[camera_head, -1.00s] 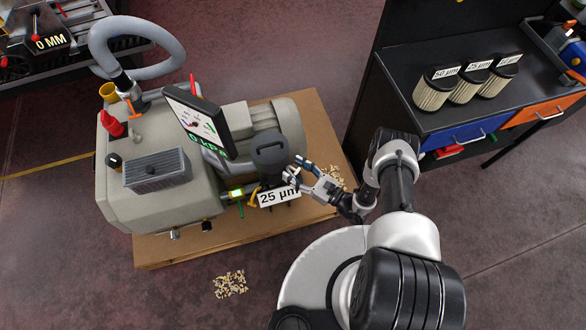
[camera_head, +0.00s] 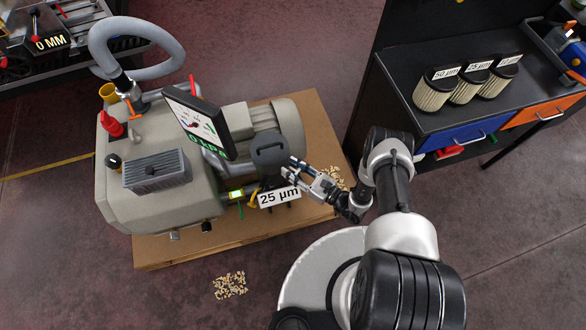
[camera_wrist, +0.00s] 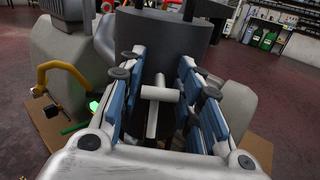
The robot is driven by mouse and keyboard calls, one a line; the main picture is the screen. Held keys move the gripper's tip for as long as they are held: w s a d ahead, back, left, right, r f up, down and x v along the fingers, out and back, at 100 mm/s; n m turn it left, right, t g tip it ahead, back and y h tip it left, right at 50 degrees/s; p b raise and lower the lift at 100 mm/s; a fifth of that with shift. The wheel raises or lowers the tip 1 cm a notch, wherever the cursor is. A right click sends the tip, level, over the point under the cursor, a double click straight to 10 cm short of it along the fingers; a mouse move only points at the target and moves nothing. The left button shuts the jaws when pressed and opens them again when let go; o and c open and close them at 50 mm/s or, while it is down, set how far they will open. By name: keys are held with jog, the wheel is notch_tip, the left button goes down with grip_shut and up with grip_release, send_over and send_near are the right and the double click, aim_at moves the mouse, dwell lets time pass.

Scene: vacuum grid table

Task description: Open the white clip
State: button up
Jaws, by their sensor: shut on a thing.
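The white clip (camera_wrist: 157,95) shows in the wrist view as a T-shaped piece on the side of a dark canister (camera_wrist: 165,32). My gripper (camera_wrist: 156,88) has its blue-padded fingers on either side of the clip and is shut on it. In the head view the canister (camera_head: 269,152) stands at the front of the grey pump, with a "25 µm" label (camera_head: 279,197) below it. My gripper (camera_head: 291,171) reaches it from the right. The clip is too small to make out clearly in the head view.
The grey pump (camera_head: 140,205) stands on a brown base (camera_head: 170,251). A display (camera_head: 199,120) is above it. A yellow handle (camera_wrist: 45,75) is left of my gripper in the wrist view. Several filters (camera_head: 468,84) stand on the dark bench at right. Pellets (camera_head: 230,285) lie on the floor.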

grip_shut()
jog(key=y+b, duration=0.1)
jog(key=b, duration=0.2)
jog(key=shift+s+d+f+t, duration=0.25)
jog(key=shift+d+f+t, duration=0.05)
jog(key=shift+d+f, duration=0.05)
jog(key=shift+s+d+r+t+y+b, duration=0.1)
jog(key=shift+s+d+t+y+b, duration=0.25)
jog(key=shift+b, duration=0.75)
jog(key=shift+r+t+y, duration=0.2)
jog(key=shift+t+y, duration=0.05)
jog(key=shift+y, duration=0.1)
jog(key=o, duration=0.9)
grip_release()
jog(key=shift+d, duration=0.1)
